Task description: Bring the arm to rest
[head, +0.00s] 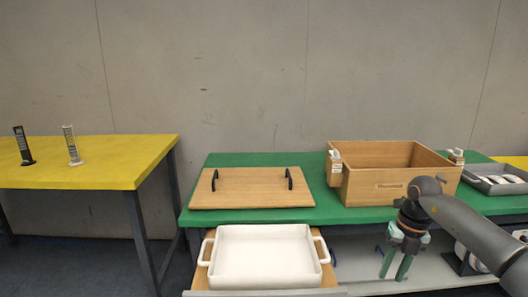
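My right arm (470,232) comes in from the right edge. Its gripper (396,268) points downward in front of the green table's front edge, below and in front of the wooden box. Its two green fingers are apart, with nothing seen between them. My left arm and gripper are not in view.
The green table (250,160) holds a wooden board (250,200) with two black handles, an open wooden box (385,187) and a grey tray (486,187) with white items. A white dish (265,230) sits lower in front. Two small upright devices stand on the yellow table (95,165).

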